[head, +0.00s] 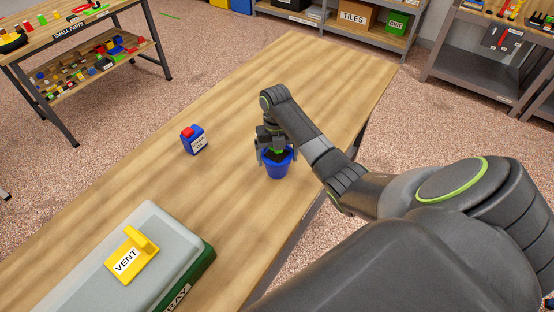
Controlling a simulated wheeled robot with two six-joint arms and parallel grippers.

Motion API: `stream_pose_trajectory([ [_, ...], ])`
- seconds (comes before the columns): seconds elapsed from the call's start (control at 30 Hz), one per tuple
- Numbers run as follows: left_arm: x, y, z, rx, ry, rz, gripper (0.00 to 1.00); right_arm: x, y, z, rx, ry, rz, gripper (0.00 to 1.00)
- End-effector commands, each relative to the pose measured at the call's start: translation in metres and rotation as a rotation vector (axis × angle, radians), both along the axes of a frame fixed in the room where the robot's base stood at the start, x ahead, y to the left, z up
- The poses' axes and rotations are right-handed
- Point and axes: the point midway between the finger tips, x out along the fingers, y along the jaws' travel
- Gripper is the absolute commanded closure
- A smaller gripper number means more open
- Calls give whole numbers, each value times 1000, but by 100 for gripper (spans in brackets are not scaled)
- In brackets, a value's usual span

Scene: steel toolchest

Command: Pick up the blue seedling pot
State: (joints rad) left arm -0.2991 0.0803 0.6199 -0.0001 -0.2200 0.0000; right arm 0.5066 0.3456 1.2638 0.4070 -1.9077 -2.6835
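The blue seedling pot (277,168) stands upright near the right edge of the wooden workbench (180,195), with dark soil and a bit of green at its top. My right gripper (274,156) points down over the pot, with its fingers at the rim. One finger shows at the pot's left side and another at its right. I cannot tell whether the fingers press on the pot. The pot looks to be on the bench top. My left gripper is not in view.
A grey and green case (160,250) with a yellow VENT piece (131,255) lies at the front left. The bench's far end is clear.

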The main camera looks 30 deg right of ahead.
Motion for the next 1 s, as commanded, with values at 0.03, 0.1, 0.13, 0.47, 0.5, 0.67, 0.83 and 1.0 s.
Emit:
stream_pose_trajectory([
  [0.03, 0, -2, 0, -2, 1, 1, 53, 0, 0, 0, 0, 0, 0, 21],
  [0.1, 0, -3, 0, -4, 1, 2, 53, 0, 0, 0, 0, 0, 0, 30],
  [0.13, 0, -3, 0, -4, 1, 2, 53, 0, 0, 0, 0, 0, 0, 34],
  [0.47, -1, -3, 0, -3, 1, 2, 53, 1, 0, 1, 1, -1, 1, 48],
  [0.5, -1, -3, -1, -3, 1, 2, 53, 1, 0, 3, 0, -2, 1, 48],
  [0.67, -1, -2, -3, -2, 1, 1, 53, 1, 0, 22, 0, -5, 1, 48],
  [0.83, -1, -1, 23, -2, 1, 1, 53, 1, 0, 63, 0, -2, 0, 48],
  [1.0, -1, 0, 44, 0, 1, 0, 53, 0, 0, 82, 1, 0, 0, 48],
])
